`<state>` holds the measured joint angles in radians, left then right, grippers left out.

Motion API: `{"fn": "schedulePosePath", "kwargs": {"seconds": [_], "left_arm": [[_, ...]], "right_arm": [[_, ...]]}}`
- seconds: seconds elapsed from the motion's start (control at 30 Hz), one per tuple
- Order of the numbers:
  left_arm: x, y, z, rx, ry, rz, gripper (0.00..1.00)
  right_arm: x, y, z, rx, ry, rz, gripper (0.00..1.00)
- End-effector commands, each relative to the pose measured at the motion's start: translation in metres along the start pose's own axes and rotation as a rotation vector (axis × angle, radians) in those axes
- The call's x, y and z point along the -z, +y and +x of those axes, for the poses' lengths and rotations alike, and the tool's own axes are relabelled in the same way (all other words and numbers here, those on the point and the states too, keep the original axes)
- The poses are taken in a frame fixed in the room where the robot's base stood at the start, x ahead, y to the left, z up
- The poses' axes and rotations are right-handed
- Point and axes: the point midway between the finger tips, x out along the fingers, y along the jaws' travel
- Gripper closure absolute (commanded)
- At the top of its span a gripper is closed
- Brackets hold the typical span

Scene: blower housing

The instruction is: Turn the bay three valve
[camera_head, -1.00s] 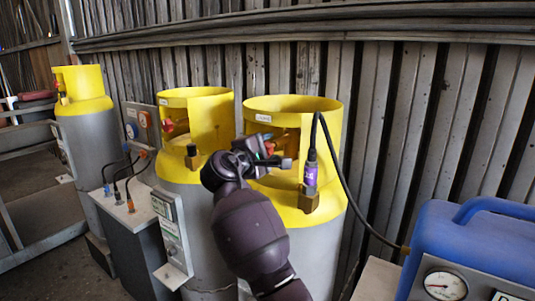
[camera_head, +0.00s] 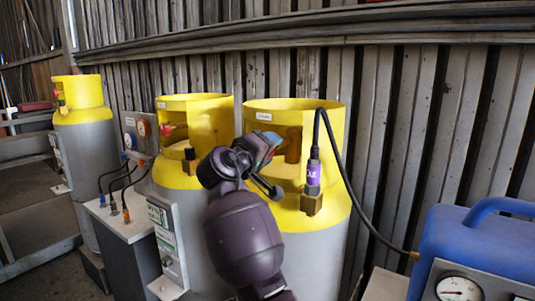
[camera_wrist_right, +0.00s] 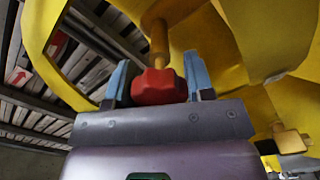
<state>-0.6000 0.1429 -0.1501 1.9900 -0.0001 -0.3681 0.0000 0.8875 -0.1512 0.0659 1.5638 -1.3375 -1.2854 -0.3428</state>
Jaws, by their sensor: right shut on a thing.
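Three grey cylinders with yellow collars stand along the wall: the right one (camera_head: 325,190), the middle one (camera_head: 212,120) and the left one (camera_head: 82,105). My right gripper (camera_head: 270,145) reaches into the collar of the right cylinder. In the right wrist view a red valve knob (camera_wrist_right: 158,87) on a brass stem (camera_wrist_right: 159,42) sits between the blue fingers of my right gripper (camera_wrist_right: 158,80), which is shut on it. In the head view the knob is hidden by my gripper. A red knob (camera_head: 167,130) shows on the middle cylinder. My left gripper is not in view.
A black hose (camera_head: 350,190) runs from a purple "Out" fitting (camera_head: 313,172) on the right cylinder to a blue machine (camera_head: 475,245) with a gauge. A grey box (camera_head: 122,220) with several cables stands at left. Wooden slats form the back wall.

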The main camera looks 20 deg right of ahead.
Motion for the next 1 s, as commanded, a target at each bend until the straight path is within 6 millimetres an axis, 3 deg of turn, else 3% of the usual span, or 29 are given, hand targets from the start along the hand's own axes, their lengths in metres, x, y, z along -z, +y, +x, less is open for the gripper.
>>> {"fn": "schedulePosePath", "kwargs": {"seconds": [0.23, 0.77, 0.8, 0.93, 1.0], "left_arm": [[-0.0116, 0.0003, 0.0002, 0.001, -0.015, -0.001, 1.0], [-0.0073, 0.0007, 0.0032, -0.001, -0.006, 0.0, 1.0], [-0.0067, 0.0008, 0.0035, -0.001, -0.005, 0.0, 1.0], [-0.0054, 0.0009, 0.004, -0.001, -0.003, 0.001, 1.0], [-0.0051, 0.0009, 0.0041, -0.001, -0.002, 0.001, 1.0]], "right_arm": [[-0.0007, -0.0014, 0.0004, 0.001, -0.001, 0.079, 0.75], [-0.0005, -0.0004, 0.0003, 0.001, -0.001, 0.101, 0.75], [-0.0005, -0.0004, 0.0003, 0.001, -0.001, 0.101, 0.47], [-0.0004, -0.0003, 0.0003, 0.001, -0.001, 0.1, 0.27], [-0.0003, -0.0003, 0.0002, 0.001, -0.001, 0.1, 0.26]]}}
